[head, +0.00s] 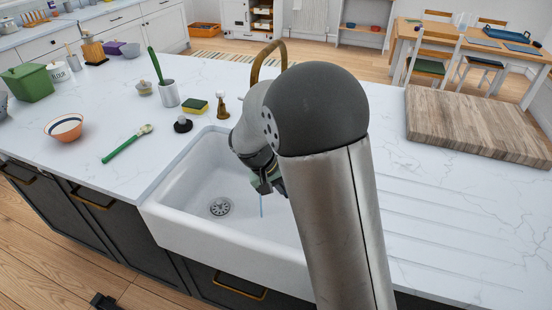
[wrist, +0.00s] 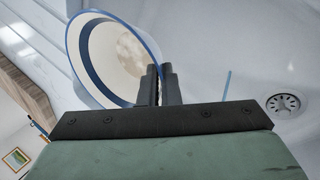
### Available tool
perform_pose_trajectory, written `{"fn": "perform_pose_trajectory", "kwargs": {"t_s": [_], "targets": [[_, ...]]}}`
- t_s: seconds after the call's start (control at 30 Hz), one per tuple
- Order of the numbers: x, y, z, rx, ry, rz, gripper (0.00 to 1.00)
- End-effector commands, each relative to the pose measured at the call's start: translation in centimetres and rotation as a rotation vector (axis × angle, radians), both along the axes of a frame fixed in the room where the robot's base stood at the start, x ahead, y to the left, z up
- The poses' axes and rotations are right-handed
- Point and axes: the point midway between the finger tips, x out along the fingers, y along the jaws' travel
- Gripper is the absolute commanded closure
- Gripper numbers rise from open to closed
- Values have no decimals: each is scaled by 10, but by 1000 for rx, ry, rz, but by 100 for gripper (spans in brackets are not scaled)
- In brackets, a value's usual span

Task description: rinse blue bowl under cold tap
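The blue bowl (wrist: 118,55), pale inside with a blue rim and blue band, is tilted at the upper left of the wrist view. My gripper (wrist: 165,84) has its black fingers close together on the bowl's near rim. In the head view my gripper (head: 265,182) is over the white sink (head: 185,190), and my arm hides the bowl. The brass tap (head: 268,55) arches behind my arm. A thin blue water stream (head: 261,205) falls into the sink and also shows in the wrist view (wrist: 226,85), apart from the bowl and to its right.
The drain (head: 220,207) is in the sink floor. A sponge (head: 195,106), a brass fitting (head: 221,105) and a black-based object (head: 182,124) stand behind the sink. A green spoon (head: 127,143) and orange bowl (head: 65,127) lie left. A wooden board (head: 475,125) is right.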

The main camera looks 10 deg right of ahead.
Motion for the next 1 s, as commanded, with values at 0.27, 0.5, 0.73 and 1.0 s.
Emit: {"fn": "perform_pose_trajectory", "kwargs": {"t_s": [0.27,0.5,0.73,1.0], "targets": [[-42,74,43,8,-8,3,100],[-71,103,67,-1,-3,1,100],[-60,106,68,-3,-1,0,100],[-33,109,62,-4,-2,-1,100]]}}
